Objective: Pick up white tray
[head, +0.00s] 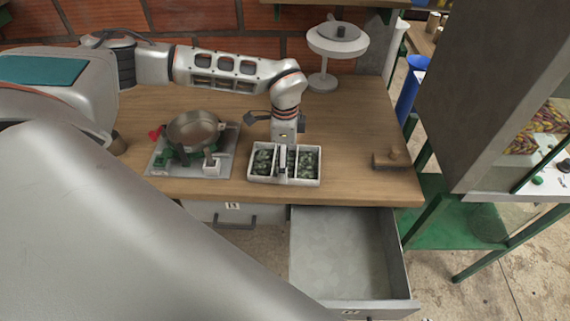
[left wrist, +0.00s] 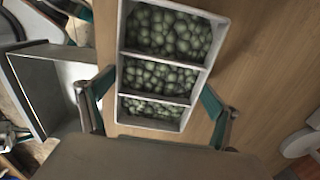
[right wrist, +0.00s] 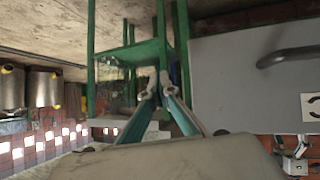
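The white tray (head: 285,182) stands on the wooden bench near its front edge. It has three compartments filled with greenish beans. It also shows in the left wrist view (left wrist: 119,45), below the gripper. My left gripper (head: 285,160) is directly over the tray's middle, pointing down. In the left wrist view its two fingers (left wrist: 155,102) are spread, one beside each long side of the tray; I cannot tell whether they touch it. My right gripper (right wrist: 158,83) is away from the tray, with its fingertips together and nothing visible between them.
A metal pan on a stand (head: 193,132) is left of the tray. A white scale-like device (head: 336,45) stands at the back, and a small wooden block (head: 392,160) lies to the right. An open, empty drawer (head: 345,250) juts out below the bench front.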

